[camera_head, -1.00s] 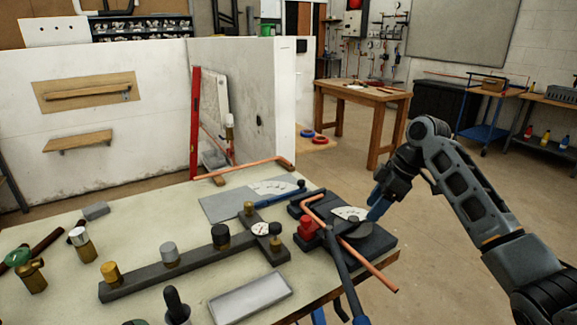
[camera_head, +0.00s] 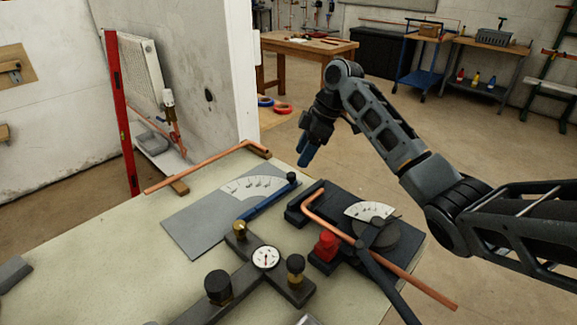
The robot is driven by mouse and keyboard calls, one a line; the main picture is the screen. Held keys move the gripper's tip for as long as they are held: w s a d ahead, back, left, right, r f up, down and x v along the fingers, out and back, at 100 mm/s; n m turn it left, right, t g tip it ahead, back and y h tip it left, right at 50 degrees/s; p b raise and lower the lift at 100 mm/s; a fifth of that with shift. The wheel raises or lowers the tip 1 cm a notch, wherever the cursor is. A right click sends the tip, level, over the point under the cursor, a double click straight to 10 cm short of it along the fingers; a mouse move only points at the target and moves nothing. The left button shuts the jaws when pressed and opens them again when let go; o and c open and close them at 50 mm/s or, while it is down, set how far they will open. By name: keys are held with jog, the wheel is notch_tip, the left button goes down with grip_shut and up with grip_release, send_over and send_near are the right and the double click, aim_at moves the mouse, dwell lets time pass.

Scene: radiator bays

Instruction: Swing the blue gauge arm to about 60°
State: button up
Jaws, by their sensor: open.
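The blue gauge arm (camera_head: 265,202) lies across a grey plate (camera_head: 190,224) on the bench. Its dark knob (camera_head: 291,177) is at its upper right end. A white fan-shaped scale (camera_head: 252,187) is printed on the plate beside the arm; its marks are too small to read. My gripper (camera_head: 304,163) points down above and just behind the knob, apart from it. It is open and empty, with its blue fingers seen nearly edge-on.
A pipe bender (camera_head: 378,238) with a bent copper pipe (camera_head: 400,272) stands right of the plate. A manifold with a dial gauge (camera_head: 265,257) is in front. Another copper pipe (camera_head: 205,168) lies behind. A white wall (camera_head: 215,80) rises at the back left.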

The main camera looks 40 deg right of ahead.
aim_at(293, 174)
jog(key=x, duration=0.6)
jog(key=shift+w+a+f+p, duration=0.1)
jog(key=shift+a+f+p, duration=0.05)
jog(key=shift+f+p, duration=0.2)
jog(key=shift+r, duration=0.1)
jog(key=shift+c, duration=0.3)
grip_shut()
